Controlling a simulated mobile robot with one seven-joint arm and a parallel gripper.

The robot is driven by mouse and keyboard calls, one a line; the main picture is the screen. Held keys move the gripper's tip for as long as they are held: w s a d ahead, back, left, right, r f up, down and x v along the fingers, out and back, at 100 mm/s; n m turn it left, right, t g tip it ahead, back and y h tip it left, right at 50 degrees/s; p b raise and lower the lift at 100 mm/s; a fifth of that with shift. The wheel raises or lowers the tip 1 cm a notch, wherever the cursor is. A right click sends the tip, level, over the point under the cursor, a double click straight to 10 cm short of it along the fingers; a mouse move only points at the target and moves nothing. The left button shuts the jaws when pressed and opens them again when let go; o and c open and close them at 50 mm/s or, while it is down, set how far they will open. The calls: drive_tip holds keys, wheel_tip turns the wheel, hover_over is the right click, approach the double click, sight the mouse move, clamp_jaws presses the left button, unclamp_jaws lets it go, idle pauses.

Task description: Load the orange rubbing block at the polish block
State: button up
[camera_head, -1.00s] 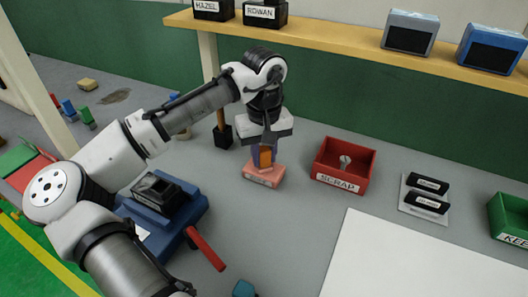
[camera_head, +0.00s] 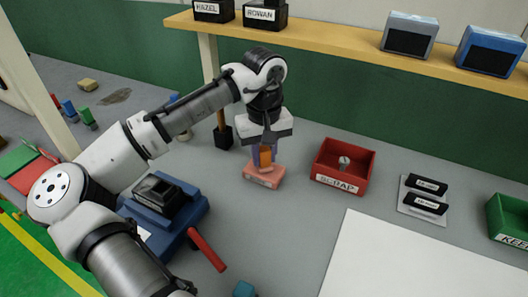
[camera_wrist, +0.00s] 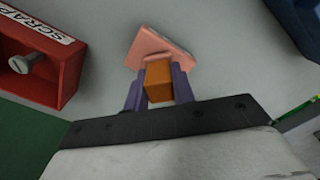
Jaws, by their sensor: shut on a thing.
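My gripper (camera_head: 265,158) is shut on the orange rubbing block (camera_head: 265,156), which sits between its purple fingers. In the wrist view the orange block (camera_wrist: 158,80) is gripped between both fingers. A salmon-pink block (camera_head: 263,175) with a label on its front stands on the grey bench directly below. The orange block's lower end is at the top of the pink block; whether they touch is hard to tell. The pink block also shows just beyond the fingertips in the wrist view (camera_wrist: 150,45). Its label is too small to read.
A red SCRAP bin (camera_head: 342,167) with a bolt in it stands right of the pink block. A blue fixture (camera_head: 165,215) with a red handle (camera_head: 207,250) is at the left. A plate with black labelled pieces (camera_head: 424,196) and a green bin (camera_head: 510,218) are farther right.

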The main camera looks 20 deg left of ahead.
drive_tip(key=shift+r+p, duration=2.85)
drive_tip(key=shift+r, duration=0.45)
